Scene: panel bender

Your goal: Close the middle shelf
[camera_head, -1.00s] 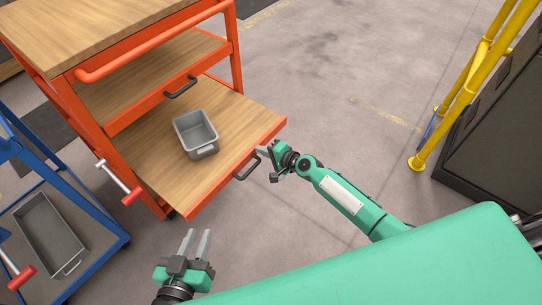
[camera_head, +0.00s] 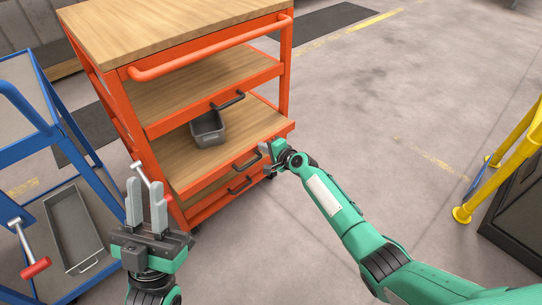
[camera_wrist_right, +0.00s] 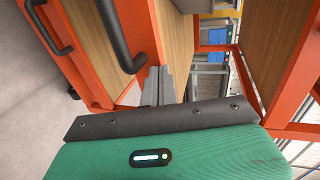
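The orange cart's middle shelf (camera_head: 178,165) has a wooden surface, an orange front edge and a black handle (camera_head: 247,160). It holds a grey bin (camera_head: 208,129) and sits mostly inside the cart, its front edge seeming to stick out slightly. My right gripper (camera_head: 268,150) is at the right part of this front edge, beside the handle. In the right wrist view its fingers (camera_wrist_right: 159,85) look shut together, with nothing between them, against or very near the orange edge; contact is unclear. The handle (camera_wrist_right: 122,38) is close by. My left gripper (camera_head: 146,203) is open and empty, left of the cart.
The upper shelf (camera_head: 190,85) is in, with its own handle (camera_head: 228,100). A lower orange front (camera_head: 215,200) is beneath. A blue cart (camera_head: 105,205) with a grey tray (camera_head: 75,230) stands left. A yellow frame (camera_head: 500,165) is right. The floor between is clear.

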